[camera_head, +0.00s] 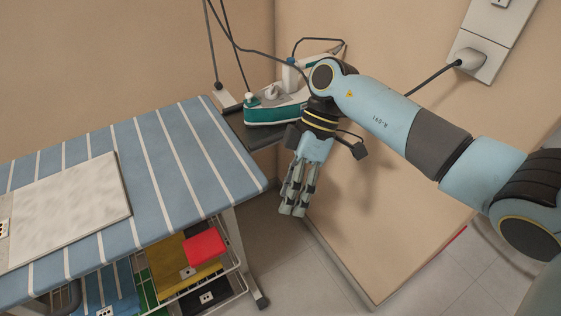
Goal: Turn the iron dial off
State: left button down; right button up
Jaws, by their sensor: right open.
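The iron (268,112), teal and white, rests on a dark stand (250,136) at the far right end of the ironing board. Its right part is hidden behind my right arm, and I cannot make out the dial or its setting. My right gripper (293,211) hangs fingers down, in front of and below the iron, beyond the board's right edge. It is open, holds nothing and appears apart from the iron. My left gripper is not in view.
A cord runs to a wall socket (470,58). Walls stand close behind; the floor (290,265) below my gripper is clear.

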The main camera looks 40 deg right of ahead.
jog(key=a+f+y, duration=0.1)
jog(key=a, duration=0.1)
jog(key=s+a+f+y+b, duration=0.1)
jog(key=a+f, duration=0.1)
jog(key=shift+s+f+t, duration=0.2)
jog(key=shift+f+t, duration=0.05)
jog(key=shift+t, duration=0.05)
jog(key=shift+o, duration=0.2)
